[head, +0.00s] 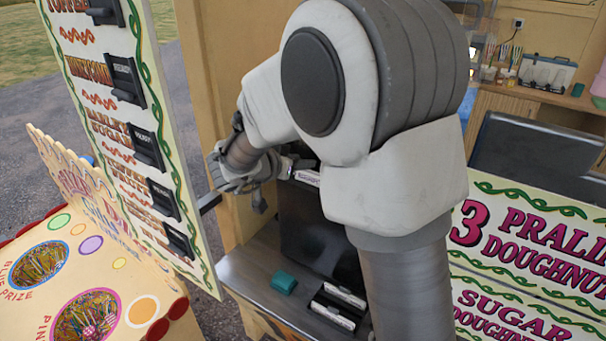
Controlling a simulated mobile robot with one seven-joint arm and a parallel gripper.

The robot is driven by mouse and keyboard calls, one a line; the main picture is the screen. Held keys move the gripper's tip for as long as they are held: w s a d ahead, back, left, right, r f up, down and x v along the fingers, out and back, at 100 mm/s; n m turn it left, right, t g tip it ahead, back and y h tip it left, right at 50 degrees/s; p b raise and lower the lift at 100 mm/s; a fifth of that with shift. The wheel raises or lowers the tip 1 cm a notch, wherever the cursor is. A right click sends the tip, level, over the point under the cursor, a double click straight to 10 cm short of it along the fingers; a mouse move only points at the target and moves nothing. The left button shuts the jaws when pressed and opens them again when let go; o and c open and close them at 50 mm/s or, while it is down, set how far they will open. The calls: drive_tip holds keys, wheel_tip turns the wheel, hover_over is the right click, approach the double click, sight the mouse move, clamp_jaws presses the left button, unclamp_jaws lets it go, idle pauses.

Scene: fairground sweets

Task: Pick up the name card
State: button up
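A small white card with dark lettering (307,178), which looks like a name card, shows at the upper edge of a dark upright panel. More white-edged cards in black holders (338,296) lie lower down on the grey metal counter (252,268).
A teal block (284,282) lies on the counter beside the holders. A tall price board (120,130) with black card holders stands close on the left, above a prize game board (85,270). A doughnut sign (530,250) is at right. A wooden post (205,80) rises behind my gripper.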

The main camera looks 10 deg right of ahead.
drive_tip(key=c, duration=0.3)
drive_tip(key=shift+c, duration=0.2)
drive_tip(key=shift+r, duration=0.15)
